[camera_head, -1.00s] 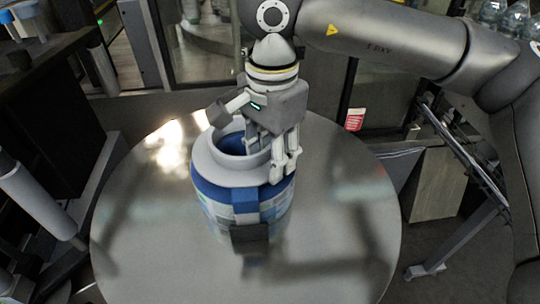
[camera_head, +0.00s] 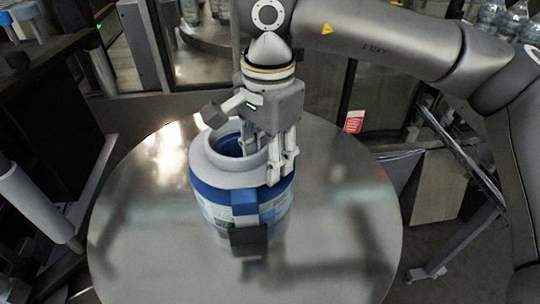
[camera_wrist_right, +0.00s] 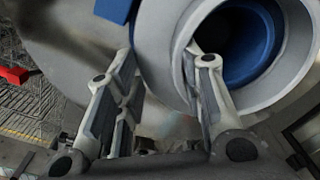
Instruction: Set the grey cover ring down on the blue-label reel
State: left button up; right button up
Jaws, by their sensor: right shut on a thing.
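The grey cover ring (camera_head: 207,164) is at the top of the blue-label reel (camera_head: 218,209), which stands on a round metal table. The ring looks level and roughly centred on the reel; I cannot tell whether its full weight rests there. My right gripper (camera_head: 276,168) points down at the ring's right side and is shut on its wall. In the right wrist view the ring (camera_wrist_right: 155,45) shows a wide pale rim, with the blue inside of the reel (camera_wrist_right: 262,58) through its opening. The fingers (camera_wrist_right: 160,62) show beside the rim. My left gripper is out of view.
The round metal table (camera_head: 345,215) is bare around the reel. A dark block (camera_head: 249,238) is at the reel's front side. Machine frames stand at the left, and a glass-doored enclosure is behind the table.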

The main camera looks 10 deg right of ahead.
jog(key=shift+f, duration=0.1)
dwell(0.3)
jog(key=shift+f+b, duration=0.2)
jog(key=shift+b, duration=0.15)
jog(key=shift+s+d+r, duration=0.15)
jog(key=shift+r, duration=0.2)
jog(key=o, duration=1.2)
notch_tip(320, 180, up, 12)
